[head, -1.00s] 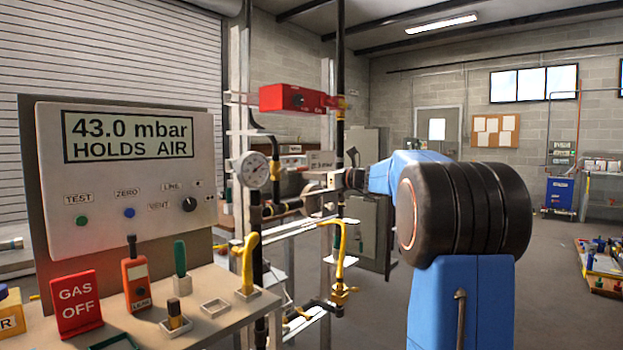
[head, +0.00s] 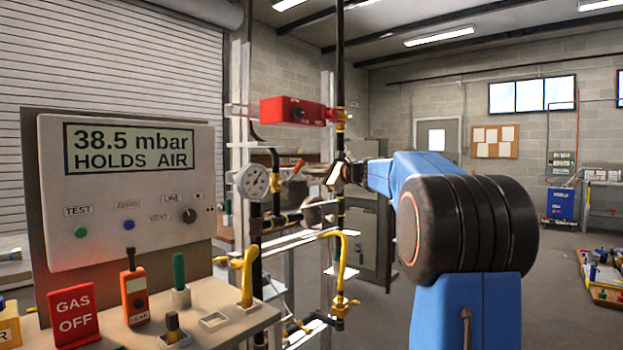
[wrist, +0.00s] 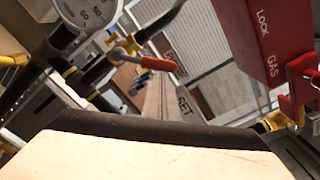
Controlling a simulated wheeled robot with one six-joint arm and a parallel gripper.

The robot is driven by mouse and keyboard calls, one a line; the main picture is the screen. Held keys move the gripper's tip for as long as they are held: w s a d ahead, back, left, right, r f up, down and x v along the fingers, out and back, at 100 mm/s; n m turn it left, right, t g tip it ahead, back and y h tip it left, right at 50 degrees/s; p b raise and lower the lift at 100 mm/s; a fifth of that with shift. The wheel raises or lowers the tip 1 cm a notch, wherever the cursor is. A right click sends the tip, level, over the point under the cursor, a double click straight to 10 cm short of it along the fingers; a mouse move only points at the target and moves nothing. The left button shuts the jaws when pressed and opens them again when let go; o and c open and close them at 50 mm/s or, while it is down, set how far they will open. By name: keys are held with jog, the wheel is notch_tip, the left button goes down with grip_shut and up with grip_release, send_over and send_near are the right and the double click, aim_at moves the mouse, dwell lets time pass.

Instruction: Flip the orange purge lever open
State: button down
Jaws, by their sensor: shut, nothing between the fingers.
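The orange purge lever (head: 298,167) shows in the head view just right of the pressure gauge, pointing up and to the right from the pipework. In the wrist view the lever (wrist: 155,63) lies above centre, its orange grip at the right end of a metal arm. My gripper (head: 335,173) is shut and empty, to the right of the lever in the head view, with a visible gap between them. The pale block and dark bar filling the bottom of the wrist view seem to be my gripper. The panel display (head: 131,143) reads 38.5 mbar, HOLDS AIR.
The round gauge (head: 253,181) sits left of the lever. A red gas lock box (head: 292,111) hangs above. Black vertical pipes and yellow handles (head: 341,262) surround the area. A bench with a GAS OFF sign (head: 74,312) stands at the lower left.

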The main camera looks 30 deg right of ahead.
jog(key=r+n, duration=0.1)
jog(key=a+n, duration=0.1)
jog(key=n, duration=0.1)
jog(key=shift+s+a+r, duration=0.2)
jog(key=shift+s+r, duration=0.05)
jog(key=shift+r, duration=0.1)
jog(key=n, duration=0.1)
jog(key=a+r+n, duration=0.1)
jog(key=n, duration=0.1)
jog(key=s+a+n, duration=0.1)
jog(key=shift+a+r, duration=0.2)
jog(key=shift+r, duration=0.1)
jog(key=shift+a+r, duration=0.1)
jog(key=shift+a, duration=0.2)
jog(key=shift+s+a, duration=0.1)
